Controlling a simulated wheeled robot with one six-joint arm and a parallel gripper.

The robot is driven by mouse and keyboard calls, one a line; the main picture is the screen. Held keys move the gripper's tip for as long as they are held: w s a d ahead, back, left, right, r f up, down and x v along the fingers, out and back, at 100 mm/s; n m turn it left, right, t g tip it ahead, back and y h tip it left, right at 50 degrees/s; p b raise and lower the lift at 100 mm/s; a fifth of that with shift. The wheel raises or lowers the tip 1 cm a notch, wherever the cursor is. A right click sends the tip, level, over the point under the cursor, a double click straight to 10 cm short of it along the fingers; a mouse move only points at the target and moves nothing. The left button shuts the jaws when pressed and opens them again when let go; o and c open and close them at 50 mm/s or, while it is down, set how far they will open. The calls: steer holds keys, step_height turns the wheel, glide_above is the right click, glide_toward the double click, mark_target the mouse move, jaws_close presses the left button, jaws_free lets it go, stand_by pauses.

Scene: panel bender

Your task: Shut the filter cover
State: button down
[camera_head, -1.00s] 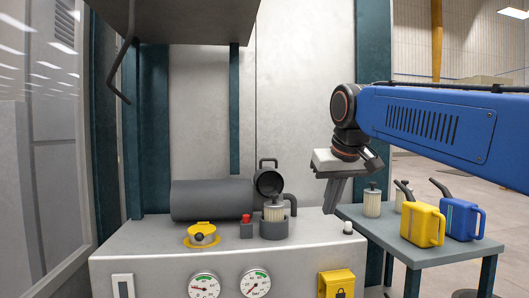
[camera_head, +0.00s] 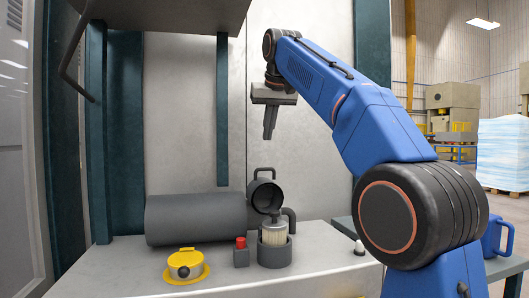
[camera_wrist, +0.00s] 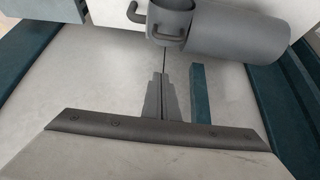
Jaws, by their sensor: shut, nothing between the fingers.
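The filter cover (camera_head: 265,194), a dark grey cup with a loop handle on top, stands tipped open with its hollow side facing the head camera. It is behind the filter bowl (camera_head: 275,255), where a pale cartridge (camera_head: 273,236) stands upright. In the wrist view a dark grey cup-shaped part with a loop handle, seemingly the cover (camera_wrist: 172,18), shows at the top. My gripper (camera_head: 268,136) is shut and empty, pointing down, above the cover in the picture and apart from it. Its fingertips show in the wrist view (camera_wrist: 163,75).
A dark grey cylinder (camera_head: 195,219) lies left of the cover. A red button (camera_head: 241,244) and a yellow-flanged cap (camera_head: 185,266) are on the bench top (camera_head: 318,270). A dark panel (camera_head: 165,18) overhangs at upper left. A blue can (camera_head: 494,237) is at right.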

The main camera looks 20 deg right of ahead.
mark_target(267, 168)
steer(key=x, duration=0.9)
steer(key=shift+f, duration=0.25)
steer(key=shift+s+f, duration=0.15)
steer(key=shift+f, duration=0.1)
steer(key=shift+s+f, duration=0.1)
steer(key=shift+s, duration=0.95)
steer(key=shift+s+f, duration=0.25)
steer(key=shift+s, duration=0.4)
steer(key=shift+s, duration=0.15)
